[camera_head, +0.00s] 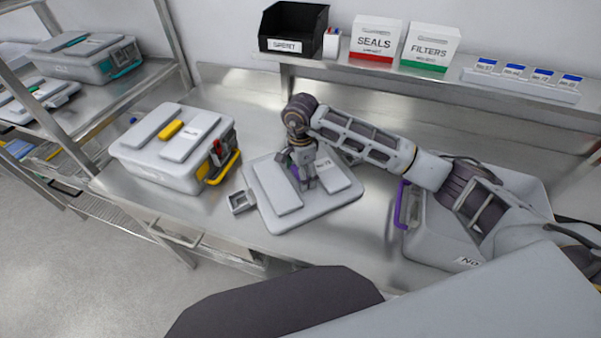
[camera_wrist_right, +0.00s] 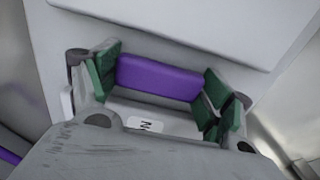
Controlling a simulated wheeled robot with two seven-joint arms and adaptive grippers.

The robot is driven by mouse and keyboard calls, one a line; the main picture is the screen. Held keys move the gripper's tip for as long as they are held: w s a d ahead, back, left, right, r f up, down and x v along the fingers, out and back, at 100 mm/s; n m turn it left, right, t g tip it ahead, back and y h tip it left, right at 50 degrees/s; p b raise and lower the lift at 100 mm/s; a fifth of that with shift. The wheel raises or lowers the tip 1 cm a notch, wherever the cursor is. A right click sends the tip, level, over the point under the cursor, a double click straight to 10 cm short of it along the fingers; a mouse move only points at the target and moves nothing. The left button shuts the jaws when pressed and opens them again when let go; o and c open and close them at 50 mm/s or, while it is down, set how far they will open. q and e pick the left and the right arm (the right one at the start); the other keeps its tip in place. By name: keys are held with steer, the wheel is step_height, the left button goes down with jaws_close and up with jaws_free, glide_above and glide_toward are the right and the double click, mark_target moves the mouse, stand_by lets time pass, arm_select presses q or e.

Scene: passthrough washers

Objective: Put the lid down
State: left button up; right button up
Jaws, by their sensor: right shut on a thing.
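The grey lid (camera_head: 340,198) is at the middle of the steel bench, flat or nearly so. I cannot tell whether it touches the bench. My right gripper (camera_head: 305,183) is over the lid's middle and shut on its purple handle. In the right wrist view the purple handle (camera_wrist_right: 158,78) sits between the green finger pads of my right gripper (camera_wrist_right: 160,88). A grey box with a purple latch (camera_head: 430,232) stands to the right, partly hidden by my right arm. My left gripper is not in view.
A closed grey box with a yellow handle (camera_head: 152,172) stands left on the bench (camera_head: 215,232). A small metal tray (camera_head: 238,204) lies close to the lid's left edge. A back shelf (camera_head: 400,76) holds a black bin (camera_head: 292,30) and cartons. A rack (camera_head: 120,85) stands left.

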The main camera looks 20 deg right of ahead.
steer(key=o, duration=1.6)
steer(key=shift+c, duration=0.2)
steer(key=shift+f, duration=0.1)
step_height(320, 180, up, 12)
steer(key=shift+b, duration=0.4)
